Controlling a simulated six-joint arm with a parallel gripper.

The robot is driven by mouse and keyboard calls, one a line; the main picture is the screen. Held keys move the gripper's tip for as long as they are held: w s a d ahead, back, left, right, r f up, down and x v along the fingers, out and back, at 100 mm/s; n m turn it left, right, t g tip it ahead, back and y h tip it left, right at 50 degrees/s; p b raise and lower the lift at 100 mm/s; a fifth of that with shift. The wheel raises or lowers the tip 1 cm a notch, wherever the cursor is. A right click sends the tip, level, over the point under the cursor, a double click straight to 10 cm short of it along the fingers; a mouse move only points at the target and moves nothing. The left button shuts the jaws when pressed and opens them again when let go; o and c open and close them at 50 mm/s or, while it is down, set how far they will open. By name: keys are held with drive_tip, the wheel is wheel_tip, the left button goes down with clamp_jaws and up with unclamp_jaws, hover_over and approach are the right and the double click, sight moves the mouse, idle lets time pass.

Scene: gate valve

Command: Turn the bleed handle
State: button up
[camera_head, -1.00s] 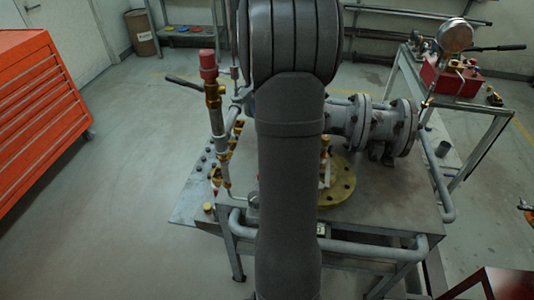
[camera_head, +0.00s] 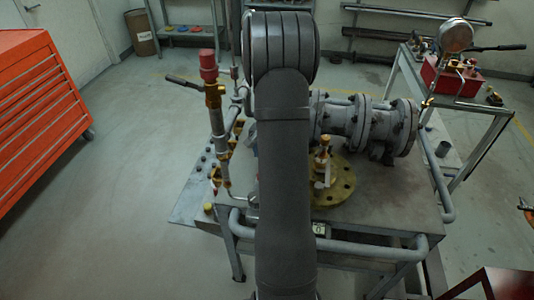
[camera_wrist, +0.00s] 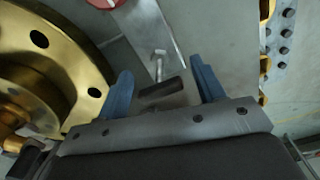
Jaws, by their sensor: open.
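My gripper (camera_wrist: 161,68) shows in the wrist view with its two blue fingers spread apart. A short dark bar (camera_wrist: 162,90) lies in the gap between the fingers, touching neither as far as I can see. A thin metal stem (camera_wrist: 158,64) stands just beyond it. The bar looks like the bleed handle, but I cannot tell for sure. In the head view my arm hides my gripper and this spot on the valve bench (camera_head: 375,215).
A yellow flange (camera_head: 338,190) with a brass fitting (camera_head: 323,158) sits right of my arm; the flange (camera_wrist: 60,60) fills the wrist view's left. A red-capped pipe (camera_head: 209,75) stands left. Grey flanged piping (camera_head: 365,123) lies behind. A red cabinet (camera_head: 40,110) stands far left.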

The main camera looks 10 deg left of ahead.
drive_tip(key=c, duration=1)
